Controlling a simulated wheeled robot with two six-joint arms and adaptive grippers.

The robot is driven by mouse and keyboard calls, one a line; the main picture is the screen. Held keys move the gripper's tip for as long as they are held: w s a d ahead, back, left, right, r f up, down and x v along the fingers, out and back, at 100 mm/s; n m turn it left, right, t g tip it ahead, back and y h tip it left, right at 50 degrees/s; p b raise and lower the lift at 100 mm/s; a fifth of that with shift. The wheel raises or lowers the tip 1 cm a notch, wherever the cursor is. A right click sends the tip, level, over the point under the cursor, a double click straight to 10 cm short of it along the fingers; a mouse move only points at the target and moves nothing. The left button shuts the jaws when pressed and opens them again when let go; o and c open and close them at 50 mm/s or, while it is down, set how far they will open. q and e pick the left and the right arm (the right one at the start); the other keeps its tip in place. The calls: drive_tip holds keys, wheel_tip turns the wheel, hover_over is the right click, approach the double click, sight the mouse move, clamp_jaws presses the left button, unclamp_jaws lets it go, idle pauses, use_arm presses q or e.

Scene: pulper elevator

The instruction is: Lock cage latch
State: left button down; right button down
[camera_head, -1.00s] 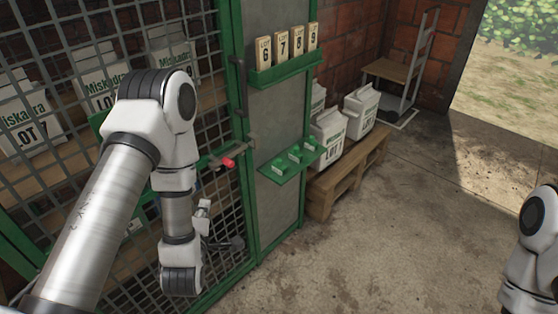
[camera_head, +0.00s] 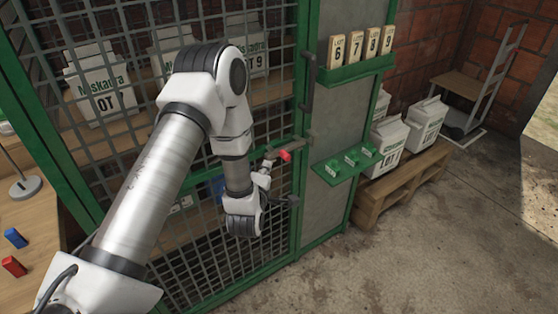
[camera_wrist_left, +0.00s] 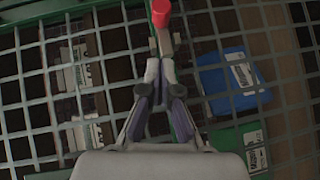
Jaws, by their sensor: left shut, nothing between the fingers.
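The cage latch is a grey bolt with a red knob (camera_head: 285,155), set on the green cage door frame (camera_head: 301,150) at about mid-height. In the left wrist view the red knob (camera_wrist_left: 160,12) shows at the top centre, just beyond the fingertips. My left gripper (camera_head: 291,200) is in front of the mesh door, a little below the knob. Its fingers (camera_wrist_left: 160,68) are shut and empty and point towards the latch. I cannot tell whether they touch the bolt. My right gripper is out of view.
A black door handle (camera_head: 309,80) stands above the latch. A green shelf with number tags (camera_head: 357,67) and a lower green shelf (camera_head: 347,164) are to its right. White sacks (camera_head: 388,142) stand on a pallet (camera_head: 400,185). A wooden table (camera_head: 35,215) is at left. Floor in front is clear.

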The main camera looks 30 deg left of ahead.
sight(281, 156)
use_arm(q)
drive_tip(key=w, duration=0.2)
drive_tip(key=w+f, duration=0.1)
drive_tip(key=w, duration=0.1)
drive_tip(key=shift+w+d, duration=0.45)
drive_tip(key=shift+w, duration=0.2)
drive_tip(key=shift+f, duration=0.1)
drive_tip(key=w, duration=0.1)
drive_tip(key=w+d+b, duration=0.1)
drive_tip(key=w+b, duration=0.1)
drive_tip(key=w, duration=0.1)
drive_tip(key=shift+d+f, duration=0.15)
drive_tip(key=shift+d, duration=0.2)
drive_tip(key=shift+w+d+b, duration=0.15)
drive_tip(key=shift+w+b, duration=0.2)
drive_tip(key=shift+w, duration=0.05)
drive_tip(key=shift+s+r, duration=0.1)
drive_tip(key=shift+r, duration=0.2)
